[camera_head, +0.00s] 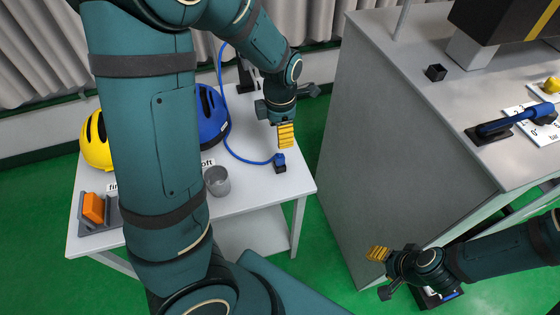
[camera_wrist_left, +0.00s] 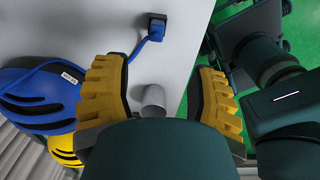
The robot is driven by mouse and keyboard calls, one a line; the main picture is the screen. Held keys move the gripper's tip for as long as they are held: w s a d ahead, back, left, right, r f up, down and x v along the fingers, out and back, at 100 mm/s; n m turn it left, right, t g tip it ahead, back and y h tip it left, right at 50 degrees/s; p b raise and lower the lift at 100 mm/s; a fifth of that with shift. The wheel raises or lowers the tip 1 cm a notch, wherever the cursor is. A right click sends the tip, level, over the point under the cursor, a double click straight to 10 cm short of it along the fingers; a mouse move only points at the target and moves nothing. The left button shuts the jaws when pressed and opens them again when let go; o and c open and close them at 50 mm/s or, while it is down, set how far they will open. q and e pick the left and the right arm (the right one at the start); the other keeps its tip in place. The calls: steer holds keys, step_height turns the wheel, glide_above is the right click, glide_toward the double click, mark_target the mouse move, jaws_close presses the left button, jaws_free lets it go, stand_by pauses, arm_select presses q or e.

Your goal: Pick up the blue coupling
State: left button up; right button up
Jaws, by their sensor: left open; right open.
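The blue coupling (camera_head: 279,159) is at the end of a blue hose and sits on a small black base (camera_head: 281,169) near the right edge of the white table. It also shows in the left wrist view (camera_wrist_left: 157,31), at the top middle, beyond the fingertips. My left gripper (camera_head: 286,136) is just above and behind the coupling, apart from it. In the left wrist view its yellow fingers (camera_wrist_left: 160,88) are spread wide with nothing between them gripped. My right gripper (camera_head: 379,254) is low in front of the grey cabinet, empty and far from the coupling.
On the white table (camera_head: 255,190) stand a grey cup (camera_head: 217,181), a blue helmet (camera_head: 212,116), a yellow helmet (camera_head: 96,142) and an orange block (camera_head: 93,207). The grey cabinet (camera_head: 375,130) to the right carries a blue-handled lever (camera_head: 507,124). Green floor separates it from the table.

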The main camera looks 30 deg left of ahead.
mark_target(280, 156)
arm_select(q)
step_height(280, 156, down, 8)
steer(key=b, duration=0.2)
steer(key=shift+a+f+b, duration=0.1)
steer(key=shift+f+b, duration=0.05)
steer(key=shift+b, duration=0.2)
steer(key=shift+w+f+b, duration=0.2)
steer(key=shift+f+b, duration=0.75)
steer(key=shift+f, duration=1.7)
steer(key=shift+a, duration=0.1)
steer(key=c, duration=0.9)
steer(key=shift+c, duration=0.2)
